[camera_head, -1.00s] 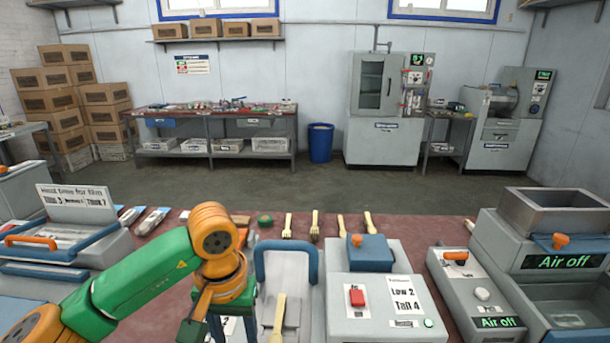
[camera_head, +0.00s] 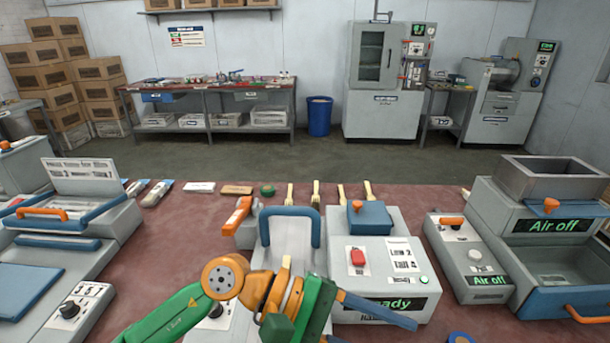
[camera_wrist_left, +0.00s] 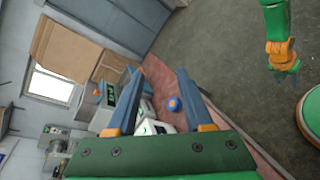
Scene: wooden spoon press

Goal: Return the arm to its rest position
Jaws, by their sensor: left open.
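My left arm (camera_head: 175,312) comes in from the bottom left in the head view, its wrist bent low over the front of the table. My left gripper (camera_head: 378,318) points right, in front of the grey press unit (camera_head: 395,245); one blue finger shows clearly there. In the left wrist view the gripper (camera_wrist_left: 157,75) shows two blue fingers spread apart with nothing between them. A green and orange arm part (camera_wrist_left: 281,45), likely my other arm, stands at upper right there.
A grey tray with a blue handle (camera_head: 290,212) stands behind my wrist, partly hidden. The press display reads "Ready", partly covered by my gripper. Wooden utensils (camera_head: 316,194) lie behind. A blue round object (camera_head: 460,338) is at the front edge. Red table top (camera_head: 165,225) is clear at left.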

